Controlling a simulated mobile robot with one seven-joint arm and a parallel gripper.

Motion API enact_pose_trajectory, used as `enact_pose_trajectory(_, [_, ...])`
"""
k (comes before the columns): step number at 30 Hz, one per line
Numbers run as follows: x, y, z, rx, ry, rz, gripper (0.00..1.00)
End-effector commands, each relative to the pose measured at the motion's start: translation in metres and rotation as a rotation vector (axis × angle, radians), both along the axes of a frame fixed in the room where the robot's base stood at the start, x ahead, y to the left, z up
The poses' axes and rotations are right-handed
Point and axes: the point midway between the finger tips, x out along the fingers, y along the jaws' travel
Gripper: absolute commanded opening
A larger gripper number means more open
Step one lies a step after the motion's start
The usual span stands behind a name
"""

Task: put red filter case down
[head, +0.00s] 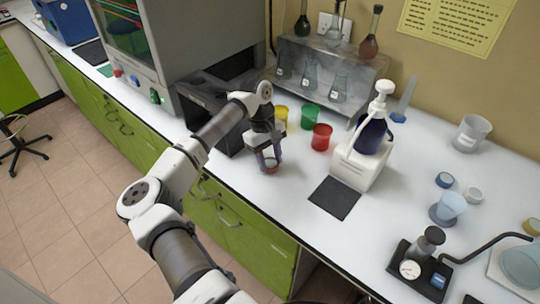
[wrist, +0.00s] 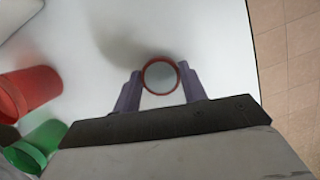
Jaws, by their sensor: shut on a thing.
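The red filter case (wrist: 178,77) shows in the wrist view as a round red rim with a pale grey middle, between the two fingers of my gripper (wrist: 160,74). In the head view my gripper (head: 268,158) points down over the front part of the white counter, left of the red cup. It is shut on the case (head: 269,166), which looks small, reddish and upright there. The fingers hide part of it. I cannot tell whether its bottom touches the counter.
A red cup (head: 321,137), a green cup (head: 310,115) and a yellow cup (head: 281,114) stand behind my gripper. A white pump-bottle stand (head: 357,165) and a dark square mat (head: 334,198) are to the right. The counter's front edge (head: 262,212) is close.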

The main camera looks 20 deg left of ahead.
Motion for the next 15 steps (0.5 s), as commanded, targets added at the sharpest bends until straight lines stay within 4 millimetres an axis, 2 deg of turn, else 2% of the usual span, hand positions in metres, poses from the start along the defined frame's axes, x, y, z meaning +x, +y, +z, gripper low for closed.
enact_pose_trajectory(11, [0.0003,0.0004,-0.0052,0.001,-0.002,0.0,0.2])
enact_pose_trajectory(12, [0.0003,0.0005,-0.0036,0.001,-0.002,0.0,0.46])
enact_pose_trajectory(15, [0.0002,0.0004,-0.0033,0.0,-0.001,0.0,0.59])
